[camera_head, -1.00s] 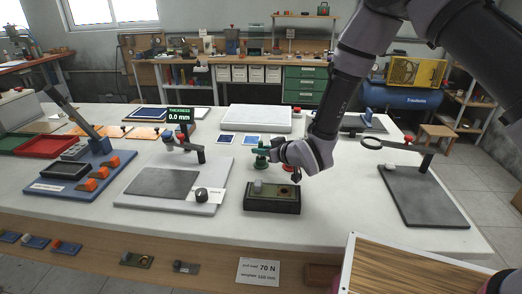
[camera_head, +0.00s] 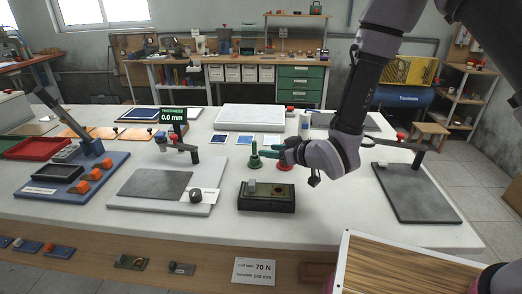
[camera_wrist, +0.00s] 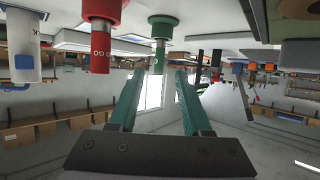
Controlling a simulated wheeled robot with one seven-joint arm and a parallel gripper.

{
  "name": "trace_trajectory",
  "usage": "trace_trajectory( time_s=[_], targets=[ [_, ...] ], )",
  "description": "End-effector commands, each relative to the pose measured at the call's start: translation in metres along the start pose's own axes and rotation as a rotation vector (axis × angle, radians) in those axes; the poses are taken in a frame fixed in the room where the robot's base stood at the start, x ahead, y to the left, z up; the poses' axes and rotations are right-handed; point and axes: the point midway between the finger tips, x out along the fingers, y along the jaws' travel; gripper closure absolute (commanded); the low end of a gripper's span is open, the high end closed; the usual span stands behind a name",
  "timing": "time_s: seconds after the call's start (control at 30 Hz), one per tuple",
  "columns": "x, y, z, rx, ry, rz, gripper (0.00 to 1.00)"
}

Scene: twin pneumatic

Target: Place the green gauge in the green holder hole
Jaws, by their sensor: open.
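The green gauge (camera_head: 254,156) stands upright on the white table, behind the dark green holder block. It also shows in the wrist view (camera_wrist: 160,43), where the picture is upside down. My gripper (camera_head: 268,151) is open and level, with its green fingers pointing at the gauge from the right. In the wrist view the gauge lies ahead, in line with the gap between the fingertips (camera_wrist: 158,78), apparently not gripped. The holder (camera_head: 266,204) has a grey piece at its left and a dark hole at its right.
A red gauge (camera_head: 285,163) stands just right of the green one, close to my gripper; it also shows in the wrist view (camera_wrist: 101,35). A grey plate stand (camera_head: 150,187) is left of the holder. A dark plate with an arm (camera_head: 415,192) is at right.

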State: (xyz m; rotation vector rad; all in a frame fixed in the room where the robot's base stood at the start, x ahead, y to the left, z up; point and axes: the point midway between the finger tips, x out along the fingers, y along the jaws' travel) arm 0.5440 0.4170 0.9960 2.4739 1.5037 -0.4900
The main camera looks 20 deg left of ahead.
Motion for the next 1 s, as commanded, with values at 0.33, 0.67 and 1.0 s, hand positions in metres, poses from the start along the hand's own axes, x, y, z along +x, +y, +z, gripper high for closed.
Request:
trace_trajectory(
  time_s=[0.33, 0.67, 1.0],
  targets=[
    [-0.032, 0.0, 0.0, 0.0, 0.001, 0.0, 0.51],
    [-0.04, 0.026, -0.017, 0.019, -0.016, 0.048, 0.51],
    [-0.142, 0.172, -0.093, 0.208, -0.156, 0.35, 0.51]
  ],
)
